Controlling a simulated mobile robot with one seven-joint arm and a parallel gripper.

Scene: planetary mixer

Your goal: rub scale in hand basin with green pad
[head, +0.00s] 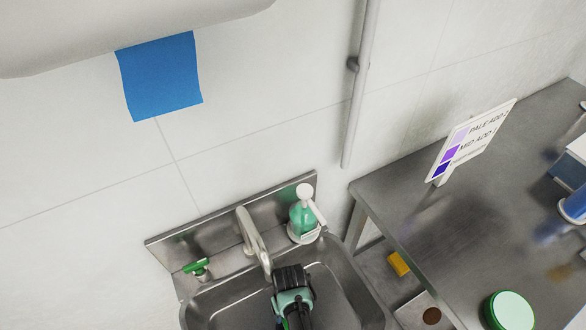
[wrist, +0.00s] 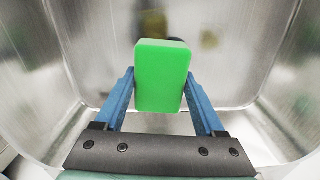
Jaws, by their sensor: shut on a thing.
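My gripper (wrist: 160,95) is shut on the green pad (wrist: 162,76), a bright green block held between the two blue fingers in the wrist view. The pad is inside or just above the hand basin; I cannot tell whether it touches the metal. The steel hand basin (head: 350,277) is at the bottom of the head view, where my gripper (head: 292,288) reaches into it and hides the pad. In the wrist view the basin's walls (wrist: 90,50) surround the pad. Dark and yellowish blurred patches (wrist: 209,40) show beyond the pad; I cannot tell whether they are scale.
A curved tap (head: 252,240) stands close behind my gripper. A green soap pump bottle (head: 302,217) stands on the basin's back right ledge, and a small green-topped item (head: 197,267) on its left. A steel table (head: 455,215) with a sign (head: 472,141) is at right.

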